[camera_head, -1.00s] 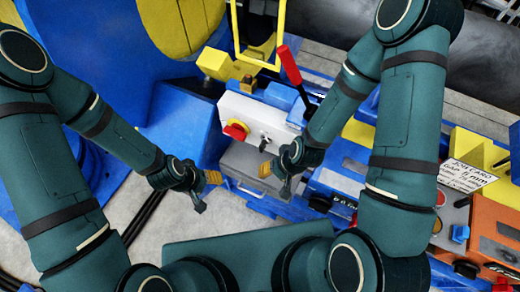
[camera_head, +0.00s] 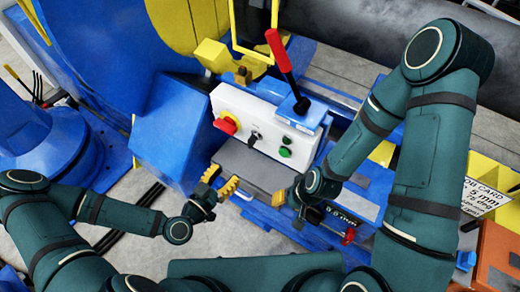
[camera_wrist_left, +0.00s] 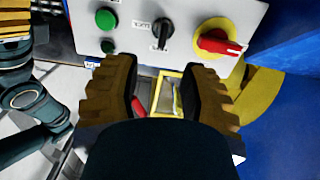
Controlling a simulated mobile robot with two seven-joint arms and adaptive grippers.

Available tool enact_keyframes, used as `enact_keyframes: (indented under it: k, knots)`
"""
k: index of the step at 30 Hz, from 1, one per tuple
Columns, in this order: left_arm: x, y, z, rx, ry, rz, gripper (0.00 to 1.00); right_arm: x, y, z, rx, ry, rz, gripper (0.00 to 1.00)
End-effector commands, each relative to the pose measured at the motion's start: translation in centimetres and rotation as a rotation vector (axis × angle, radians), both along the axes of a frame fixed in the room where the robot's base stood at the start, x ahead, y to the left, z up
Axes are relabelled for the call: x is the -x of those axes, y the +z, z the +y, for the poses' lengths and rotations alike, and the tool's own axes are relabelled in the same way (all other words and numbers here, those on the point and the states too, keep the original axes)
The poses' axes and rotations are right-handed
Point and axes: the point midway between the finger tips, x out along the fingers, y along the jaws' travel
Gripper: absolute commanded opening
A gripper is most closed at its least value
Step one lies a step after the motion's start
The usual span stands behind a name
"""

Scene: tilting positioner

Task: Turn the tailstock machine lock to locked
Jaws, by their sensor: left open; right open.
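A white control panel (camera_head: 262,125) on the blue machine carries a red rotary switch on a yellow plate (camera_head: 227,124), a small black switch (camera_head: 254,138) and green buttons (camera_head: 286,146). The left wrist view shows the red switch (camera_wrist_left: 217,41), the black switch with a small label (camera_wrist_left: 162,32) and the green buttons (camera_wrist_left: 106,20). Which switch is the tailstock lock I cannot tell. My left gripper (camera_head: 218,181) is open and empty, below and in front of the panel, apart from it. Its fingers (camera_wrist_left: 160,95) frame the panel's lower edge. My right gripper (camera_head: 289,205) is open, lower right of the panel.
A red-handled lever (camera_head: 281,55) rises behind the panel. A grey box top (camera_head: 255,167) lies below the panel. A blue housing (camera_head: 172,130) stands to its left. A job card (camera_head: 484,195) and an orange box (camera_head: 500,255) are at the right.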

Motion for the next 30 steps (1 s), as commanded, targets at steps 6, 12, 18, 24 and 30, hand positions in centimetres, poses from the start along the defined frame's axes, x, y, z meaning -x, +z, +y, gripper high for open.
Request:
enact_keyframes:
  k: [6, 12, 18, 24, 30]
  knots:
    - [-1.0, 0.6, -0.1, 0.003, 0.026, -0.060, 0.42, 0.0, -0.2, 0.0, -0.001, 0.002, 0.000, 0.47]
    - [-3.6, 0.6, -2.1, 0.003, 0.022, -0.058, 0.42, 0.0, -0.4, 0.0, -0.001, 0.002, -0.001, 0.47]
    - [-6.8, 0.5, -4.5, 0.003, 0.023, -0.056, 0.42, -0.1, -0.7, 0.0, 0.000, 0.000, -0.002, 0.47]
    - [-9.5, 0.5, -6.4, 0.003, 0.024, -0.055, 0.42, -0.2, -1.0, 0.0, 0.000, 0.000, -0.003, 0.47]
    - [-11.0, 0.5, -7.5, 0.002, 0.024, -0.053, 0.42, -0.2, -1.1, 0.0, 0.001, 0.000, -0.004, 0.47]
